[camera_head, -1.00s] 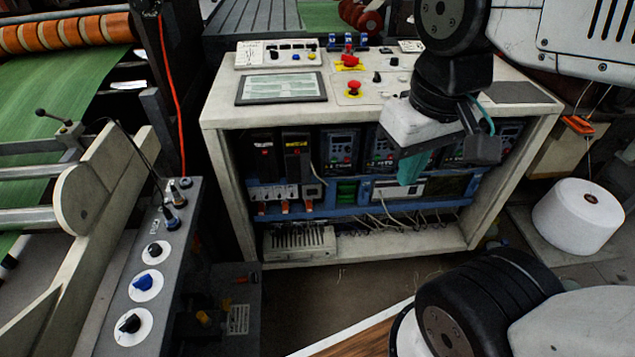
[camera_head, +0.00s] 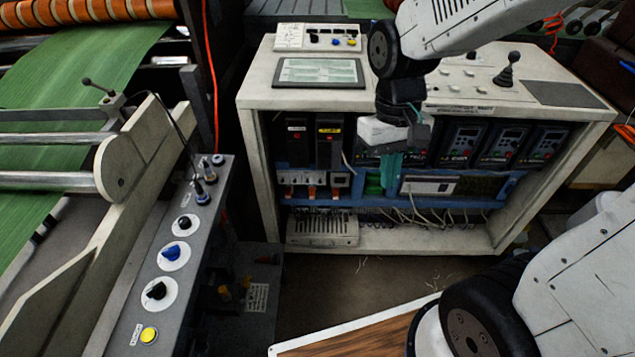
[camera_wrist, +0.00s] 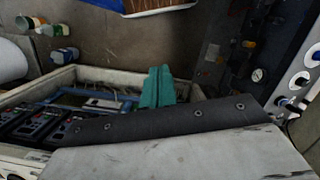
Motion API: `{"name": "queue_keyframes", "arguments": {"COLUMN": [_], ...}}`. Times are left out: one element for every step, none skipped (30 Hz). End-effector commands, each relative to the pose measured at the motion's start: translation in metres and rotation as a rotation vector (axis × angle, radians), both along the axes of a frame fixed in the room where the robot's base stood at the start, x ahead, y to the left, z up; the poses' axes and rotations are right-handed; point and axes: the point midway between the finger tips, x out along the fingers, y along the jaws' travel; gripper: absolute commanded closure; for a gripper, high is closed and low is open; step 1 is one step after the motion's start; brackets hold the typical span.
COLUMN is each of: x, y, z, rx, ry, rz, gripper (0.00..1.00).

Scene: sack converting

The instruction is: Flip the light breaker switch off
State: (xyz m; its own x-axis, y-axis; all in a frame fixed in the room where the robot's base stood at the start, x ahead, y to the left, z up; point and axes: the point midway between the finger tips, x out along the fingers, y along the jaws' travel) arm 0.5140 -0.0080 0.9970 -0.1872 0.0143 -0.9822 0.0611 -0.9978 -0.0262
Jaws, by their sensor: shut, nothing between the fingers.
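The open electrical cabinet (camera_head: 252,165) stands in the middle of the head view. Two tall dark breakers, a left one (camera_head: 297,145) and a right one (camera_head: 329,145), sit in its upper left. A row of small white switches (camera_head: 300,178) is below them. I cannot tell which one is the light breaker, or any switch's position. My gripper (camera_head: 390,180), with teal fingers, is shut and empty. It points down in front of the cabinet opening, right of the breakers and apart from them. In the wrist view, the shut fingers (camera_wrist: 157,78) show before the cabinet, whose breakers I cannot make out.
Several drive units (camera_head: 463,145) fill the cabinet's right side. Its top carries a screen (camera_head: 318,72), a button box (camera_head: 318,38) and a joystick (camera_head: 508,70). A grey knob panel (camera_head: 150,330) stands at front left. A wooden board (camera_head: 370,335) is at the bottom. Floor before the cabinet is clear.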

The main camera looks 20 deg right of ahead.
Motion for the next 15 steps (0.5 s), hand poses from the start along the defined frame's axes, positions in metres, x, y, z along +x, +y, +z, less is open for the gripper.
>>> {"name": "queue_keyframes", "arguments": {"x": [0.015,0.023,0.035,0.044,0.052,0.064,0.073,0.081,0.092,0.1,0.108,0.119,0.126,0.134,0.143], "y": [0.004,0.007,0.01,0.013,0.015,0.018,0.021,0.023,0.027,0.029,0.032,0.034,0.036,0.038,0.041], "z": [-0.019,-0.029,-0.043,-0.055,-0.066,-0.082,-0.095,-0.108,-0.126,-0.139,-0.153,-0.173,-0.187,-0.202,-0.222], "rx": [0.003,0.007,0.011,0.014,0.016,0.02,0.022,0.024,0.027,0.029,0.03,0.031,0.031,0.032,0.032], "ry": [0.016,0.017,0.012,0.009,0.003,-0.005,-0.013,-0.024,-0.038,-0.052,-0.065,-0.087,-0.102,-0.121,-0.146], "rz": [0.008,0.011,0.015,0.019,0.023,0.028,0.03,0.034,0.038,0.043,0.046,0.05,0.053,0.056,0.062], "gripper": [1.0,1.0,1.0,1.0,1.0,1.0,1.0,1.0,1.0,1.0,1.0,1.0,1.0,1.0,1.0]}}
